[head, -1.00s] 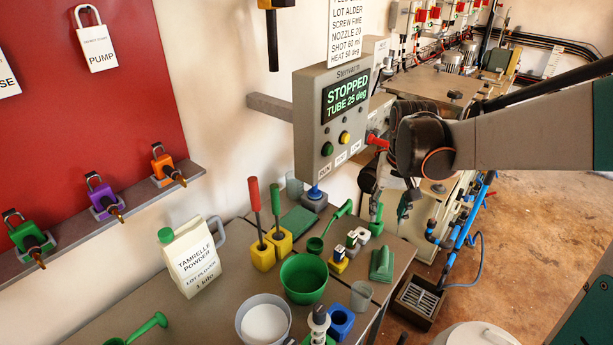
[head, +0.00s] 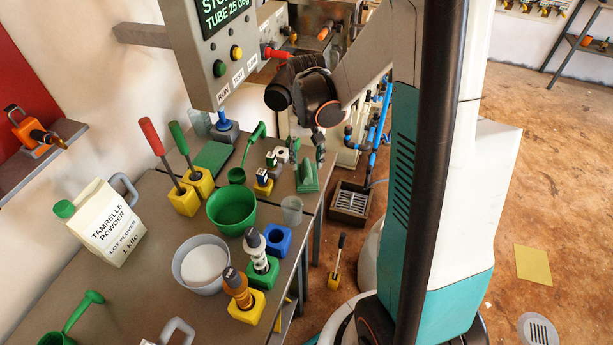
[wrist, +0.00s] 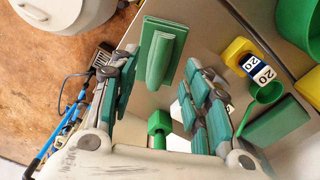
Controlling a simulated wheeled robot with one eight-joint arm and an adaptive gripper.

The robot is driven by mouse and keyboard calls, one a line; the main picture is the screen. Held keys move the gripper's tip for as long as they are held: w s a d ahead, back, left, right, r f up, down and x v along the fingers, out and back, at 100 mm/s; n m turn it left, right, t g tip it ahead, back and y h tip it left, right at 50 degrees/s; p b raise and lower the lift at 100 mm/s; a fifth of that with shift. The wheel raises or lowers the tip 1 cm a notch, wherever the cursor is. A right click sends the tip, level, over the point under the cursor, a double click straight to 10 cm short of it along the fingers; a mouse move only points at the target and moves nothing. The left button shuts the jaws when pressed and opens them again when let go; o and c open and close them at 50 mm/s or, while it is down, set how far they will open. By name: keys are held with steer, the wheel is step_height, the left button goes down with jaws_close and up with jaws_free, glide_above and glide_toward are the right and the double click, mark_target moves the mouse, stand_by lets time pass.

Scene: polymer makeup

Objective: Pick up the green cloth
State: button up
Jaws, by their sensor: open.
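A green piece with a raised ridge along its top (head: 307,175) lies near the bench's right edge. It looks like the folded cloth, but I cannot be certain. It also shows in the wrist view (wrist: 160,55). A flat dark green pad (head: 212,157) lies farther back on the bench, also in the wrist view (wrist: 275,124); it too could be cloth. My gripper (head: 308,147) is open, close to the ridged piece. In the wrist view its two fingers (wrist: 160,66) stand on either side of the ridged piece, with nothing held.
A green ladle (head: 237,174), a yellow block with a dark-topped peg (head: 263,184), a green pot (head: 232,207) and a grey cup (head: 292,210) stand nearby. The control box (head: 222,62) overhangs the bench. A grated drain box (head: 350,202) sits on the floor at right.

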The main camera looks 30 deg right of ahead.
mark_target(307, 166)
steer(key=f+b, duration=0.1)
steer(key=f, duration=0.1)
steer(key=f+b, duration=0.1)
steer(key=f, duration=0.2)
steer(key=shift+w+d, duration=0.15)
steer(key=shift+w, duration=0.05)
jaws_close()
